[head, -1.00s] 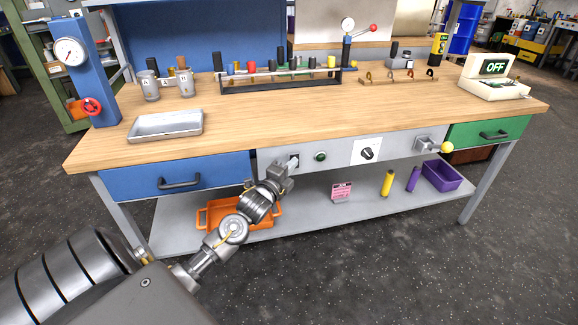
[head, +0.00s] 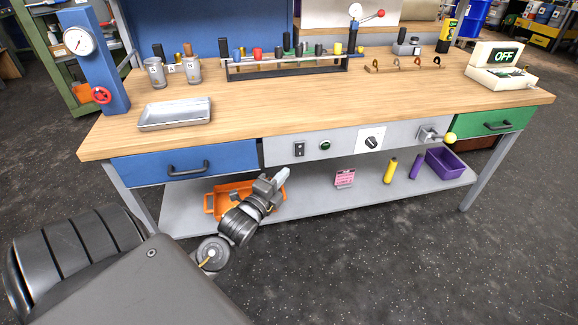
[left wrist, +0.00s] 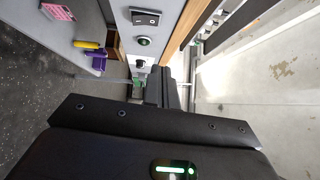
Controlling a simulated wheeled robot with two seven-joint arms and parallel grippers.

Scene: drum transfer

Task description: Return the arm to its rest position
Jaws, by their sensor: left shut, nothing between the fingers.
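My left gripper (head: 279,178) is shut and empty. In the head view it is in front of the bench, below the grey control panel (head: 342,145) and in front of the orange tray (head: 212,203), part of which it hides. It is apart from the panel's black rocker switch (head: 299,149), which also shows in the left wrist view (left wrist: 146,18). A green button (head: 325,146) and a black knob (head: 371,142) sit to the right of the switch. My right gripper is not in view.
The wooden bench top (head: 300,107) carries a metal tray (head: 175,113), a rack (head: 290,66) and a box reading OFF (head: 493,56). The lower shelf holds a pink card (head: 344,178), a yellow cylinder (head: 390,170) and a purple bin (head: 445,162). The floor in front is clear.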

